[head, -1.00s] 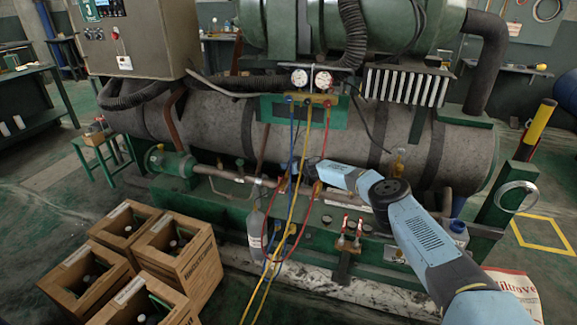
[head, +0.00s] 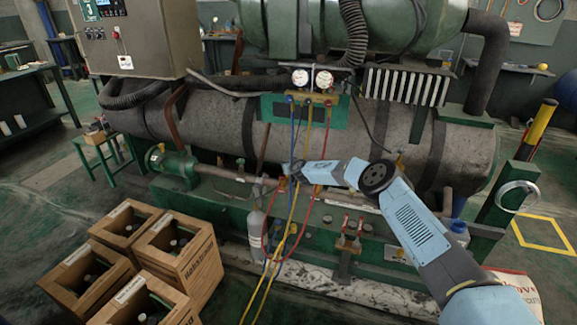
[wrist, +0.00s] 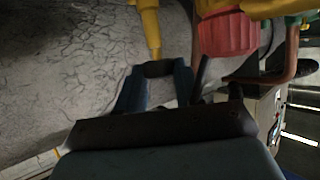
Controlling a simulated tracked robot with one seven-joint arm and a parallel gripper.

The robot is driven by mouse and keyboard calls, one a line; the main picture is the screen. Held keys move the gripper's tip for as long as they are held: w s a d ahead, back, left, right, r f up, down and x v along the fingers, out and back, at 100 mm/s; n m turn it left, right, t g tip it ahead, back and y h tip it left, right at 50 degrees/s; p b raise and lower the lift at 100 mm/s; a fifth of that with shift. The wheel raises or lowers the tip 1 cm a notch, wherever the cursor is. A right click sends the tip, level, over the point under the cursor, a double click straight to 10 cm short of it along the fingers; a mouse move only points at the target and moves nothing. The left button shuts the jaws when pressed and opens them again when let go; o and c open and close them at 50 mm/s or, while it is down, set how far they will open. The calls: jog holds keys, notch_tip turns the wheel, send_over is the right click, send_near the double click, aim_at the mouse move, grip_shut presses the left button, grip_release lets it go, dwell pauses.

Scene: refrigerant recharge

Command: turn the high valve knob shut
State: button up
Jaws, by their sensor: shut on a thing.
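The gauge manifold with two round white dials (head: 312,78) is mounted on a green plate (head: 272,112) in front of the tank. A small red knob (head: 328,102) sits at its right and a blue one (head: 290,98) at its left. My gripper (head: 290,168) is well below the manifold, among the hanging hoses. In the wrist view my gripper's blue fingers (wrist: 158,72) are closed on a dark fitting (wrist: 158,69) at the end of a yellow hose or stem (wrist: 149,28). A ribbed red part (wrist: 222,35) is beside it, apart from the fingers; I cannot tell whether it is a knob.
Blue, yellow (head: 304,140) and red (head: 325,140) hoses hang from the manifold close to my gripper. A grey cylinder (head: 256,230) stands below. Wooden crates (head: 185,262) with bottles are on the floor at left. Pipes and red-handled valves (head: 350,228) line the green base.

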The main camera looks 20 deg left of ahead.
jog(key=shift+s+a+r+m+t+h, duration=0.15)
jog(key=shift+m+t+h, duration=0.35)
jog(key=shift+m+h, duration=0.3)
jog(key=shift+a+f+m+t+h, duration=0.15)
jog(key=shift+m+t+h, duration=0.35)
jog(key=shift+m+h, duration=0.3)
jog(key=shift+m+t+h, duration=0.4)
jog(key=shift+m+h, duration=1.2)
jog(key=shift+h, duration=0.2)
jog(key=o, duration=1)
jog(key=shift+o, duration=0.2)
jog(key=shift+s+a+r, duration=0.1)
jog(key=shift+s, duration=0.05)
jog(key=shift+s+r, duration=0.15)
jog(key=shift+s, duration=0.3)
jog(key=v, duration=1.2)
jog(key=shift+s+d, duration=0.2)
